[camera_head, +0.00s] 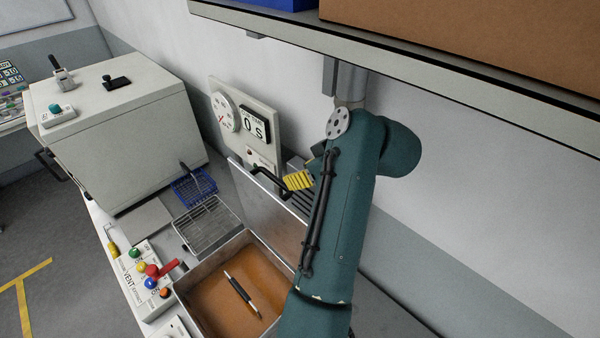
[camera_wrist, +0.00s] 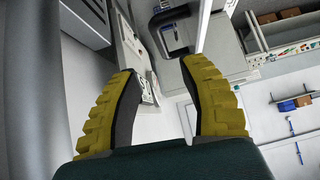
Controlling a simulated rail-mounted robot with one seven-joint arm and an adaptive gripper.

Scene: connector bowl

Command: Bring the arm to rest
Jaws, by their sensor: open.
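My gripper (camera_wrist: 160,98) shows in the wrist view with its two yellow ribbed fingers spread apart and nothing between them. In the head view the yellow fingers of my gripper (camera_head: 299,180) show at the left side of my teal arm (camera_head: 345,210). The arm reaches up in front of the white wall, beneath the shelf. Part of the gripper is hidden behind the arm in the head view.
A shelf (camera_head: 440,68) with a cardboard box (camera_head: 470,35) overhangs the arm. A metal tray (camera_head: 240,240) holding a pen (camera_head: 241,294), a wire basket (camera_head: 207,226), a button panel (camera_head: 140,278), a panel with a dial (camera_head: 226,111) and a large white cabinet (camera_head: 125,130) stand left of the arm.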

